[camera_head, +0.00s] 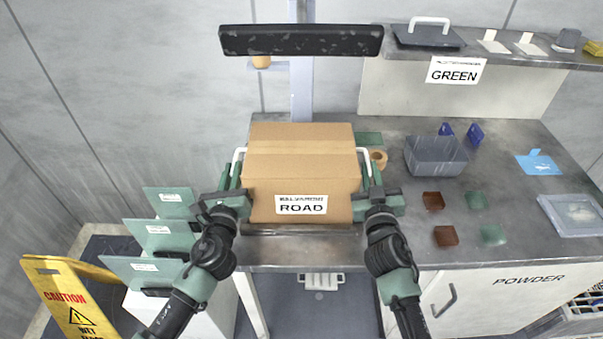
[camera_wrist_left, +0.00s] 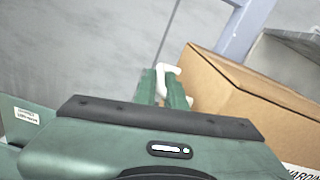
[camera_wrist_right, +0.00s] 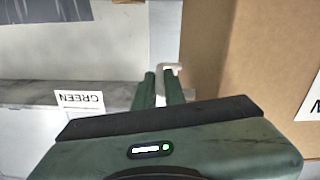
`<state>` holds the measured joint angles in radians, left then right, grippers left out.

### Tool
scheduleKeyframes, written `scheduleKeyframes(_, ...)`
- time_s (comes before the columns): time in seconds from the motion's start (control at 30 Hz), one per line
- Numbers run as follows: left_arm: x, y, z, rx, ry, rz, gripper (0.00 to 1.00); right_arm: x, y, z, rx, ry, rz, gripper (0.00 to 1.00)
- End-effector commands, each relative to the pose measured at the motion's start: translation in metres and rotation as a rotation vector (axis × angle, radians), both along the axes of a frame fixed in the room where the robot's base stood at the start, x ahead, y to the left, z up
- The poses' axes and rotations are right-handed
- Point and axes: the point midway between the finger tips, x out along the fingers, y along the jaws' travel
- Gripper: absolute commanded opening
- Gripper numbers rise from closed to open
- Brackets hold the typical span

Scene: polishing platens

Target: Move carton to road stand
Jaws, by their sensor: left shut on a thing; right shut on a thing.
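The carton (camera_head: 300,163) is a brown taped box with a white label reading ROAD, held between my two arms at the front of the grey bench. It has a white handle on each side. My left gripper (camera_head: 234,172) is shut on the carton's left handle; the left wrist view shows the fingers (camera_wrist_left: 166,88) at the white handle beside the carton (camera_wrist_left: 240,95). My right gripper (camera_head: 370,172) is shut on the right handle; the right wrist view shows its fingers (camera_wrist_right: 163,88) at the handle beside the carton (camera_wrist_right: 265,60). I cannot identify a road stand.
The grey bench (camera_head: 520,220) holds a grey bin (camera_head: 436,155), brown and green squares and a blue piece to the right. A shelf with a GREEN label (camera_head: 455,70) stands behind. A yellow caution sign (camera_head: 75,300) and green panels (camera_head: 165,235) stand at left.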

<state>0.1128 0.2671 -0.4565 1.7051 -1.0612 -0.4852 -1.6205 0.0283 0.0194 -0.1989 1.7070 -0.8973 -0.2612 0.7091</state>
Motion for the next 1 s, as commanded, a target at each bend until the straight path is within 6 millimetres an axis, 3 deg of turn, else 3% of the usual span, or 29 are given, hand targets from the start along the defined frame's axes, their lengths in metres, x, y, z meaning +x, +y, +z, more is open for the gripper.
scheduleKeyframes(0.8, -0.0001, -0.0001, -0.0004, 0.0, 0.001, 0.0, 0.0, -0.0002, 0.0003, -0.0007, 0.0, 0.001, 0.001, 0.0)
scheduleKeyframes(1.0, 0.001, -0.0004, 0.0073, 0.0, -0.009, -0.001, 0.0, 0.0009, 0.001, 0.0076, 0.001, -0.011, 0.003, 0.0)
